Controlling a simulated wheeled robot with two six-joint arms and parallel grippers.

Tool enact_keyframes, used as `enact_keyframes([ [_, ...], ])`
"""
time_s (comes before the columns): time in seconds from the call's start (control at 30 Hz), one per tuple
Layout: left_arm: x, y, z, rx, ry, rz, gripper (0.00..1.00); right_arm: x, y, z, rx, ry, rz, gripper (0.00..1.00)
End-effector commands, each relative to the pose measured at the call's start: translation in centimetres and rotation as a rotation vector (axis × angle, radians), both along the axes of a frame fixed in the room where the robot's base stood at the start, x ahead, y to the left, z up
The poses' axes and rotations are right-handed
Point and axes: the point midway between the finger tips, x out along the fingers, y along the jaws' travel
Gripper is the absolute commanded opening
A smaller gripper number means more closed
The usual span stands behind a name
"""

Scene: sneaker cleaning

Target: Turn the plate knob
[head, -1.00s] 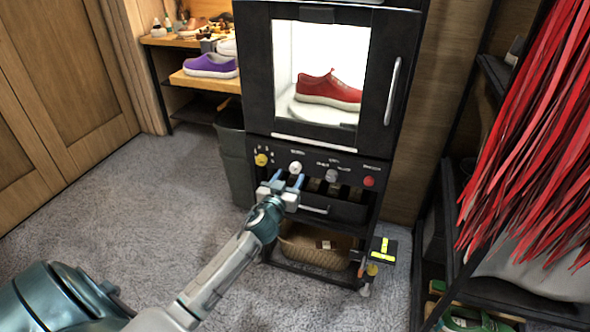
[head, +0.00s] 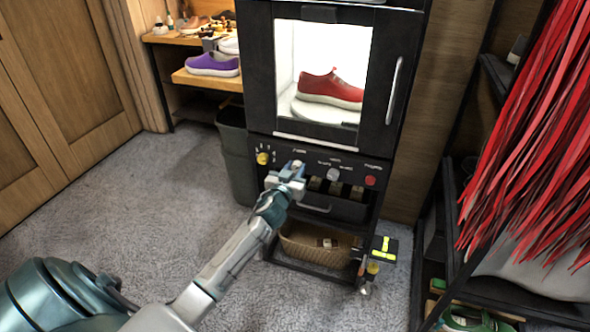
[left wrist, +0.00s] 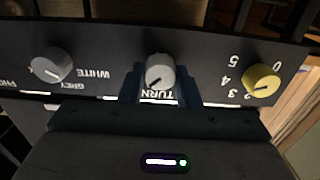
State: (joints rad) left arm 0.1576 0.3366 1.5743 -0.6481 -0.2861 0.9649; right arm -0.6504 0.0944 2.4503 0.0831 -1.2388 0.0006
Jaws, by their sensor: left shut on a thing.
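The plate knob (head: 297,164) is a small white knob on the black control panel below the lit cabinet window. In the left wrist view the knob (left wrist: 160,72) sits between my two dark fingers, with the word TURN beside it. My left gripper (head: 289,173) is at the panel, shut on this knob, and hides part of it in the head view. Behind the window a red sneaker (head: 331,90) stands on a round white plate (head: 315,112). My right gripper is not in view.
A yellow numbered knob (head: 262,158), a grey knob (head: 333,174) and a red button (head: 370,180) share the panel. A drawer handle (head: 315,208) lies just below. A dark bin (head: 236,160) stands left of the cabinet. The carpet in front is clear.

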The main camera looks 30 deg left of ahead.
Motion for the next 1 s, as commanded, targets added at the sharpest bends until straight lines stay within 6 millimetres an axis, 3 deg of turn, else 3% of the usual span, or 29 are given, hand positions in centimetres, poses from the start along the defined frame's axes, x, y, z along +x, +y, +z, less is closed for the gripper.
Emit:
enact_keyframes([
  [0.37, 0.00, -0.05, 0.02, 0.108, 0.026, -0.001, 0.07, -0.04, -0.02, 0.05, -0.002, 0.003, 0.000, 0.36],
  [1.0, 0.05, -0.24, 0.03, 0.669, 0.160, -0.001, 0.07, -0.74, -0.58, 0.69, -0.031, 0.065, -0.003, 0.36],
])
